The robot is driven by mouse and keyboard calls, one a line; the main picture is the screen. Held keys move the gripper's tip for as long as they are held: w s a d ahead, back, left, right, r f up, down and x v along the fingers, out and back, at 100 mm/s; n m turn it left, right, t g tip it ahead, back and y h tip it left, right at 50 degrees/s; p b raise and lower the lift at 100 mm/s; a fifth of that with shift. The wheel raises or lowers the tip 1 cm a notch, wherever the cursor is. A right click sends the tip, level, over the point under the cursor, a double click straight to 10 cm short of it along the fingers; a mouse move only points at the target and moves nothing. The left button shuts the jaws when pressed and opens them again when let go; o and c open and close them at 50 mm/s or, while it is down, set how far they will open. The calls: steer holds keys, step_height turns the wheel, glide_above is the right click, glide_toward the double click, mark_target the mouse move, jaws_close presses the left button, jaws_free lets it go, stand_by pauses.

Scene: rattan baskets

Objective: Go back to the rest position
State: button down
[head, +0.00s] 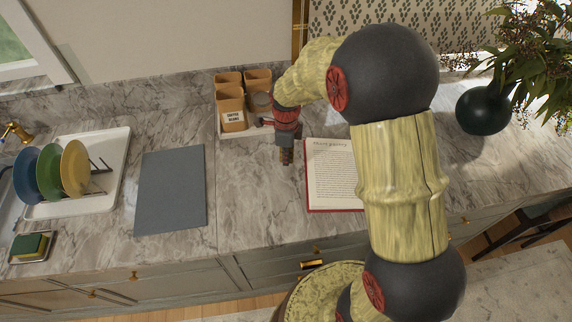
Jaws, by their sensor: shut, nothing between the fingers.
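My gripper (286,157) hangs from my yellow-and-dark arm above the marble counter, pointing down. Its fingers are shut and it holds nothing. It shows between the tray of canisters and the open book. How high it is above the counter is hard to tell from this view. My arm covers the book's right part and much of the counter's right side.
An open book (330,178) lies right of my gripper. A tray with several canisters (232,110) stands behind it. A grey board (170,190), a white rack with plates (75,165) and a sponge (31,245) are left. A dark vase (482,110) stands right.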

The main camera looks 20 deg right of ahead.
step_height(320, 180, up, 4)
steer(key=shift+d+f, duration=0.1)
steer(key=s+a+r+n+t+b, duration=0.1)
steer(key=s+r+n+t+b, duration=0.1)
steer(key=s+r+n, duration=0.6)
steer(key=s+a+r+n+t+b, duration=0.1)
steer(key=s+r+n+t+b, duration=0.2)
steer(key=s+r+n, duration=0.5)
steer(key=s+n, duration=0.7)
steer(key=shift+s+n+t+b, duration=0.15)
steer(key=shift+n+t+b, duration=0.15)
steer(key=shift+n+b, duration=0.1)
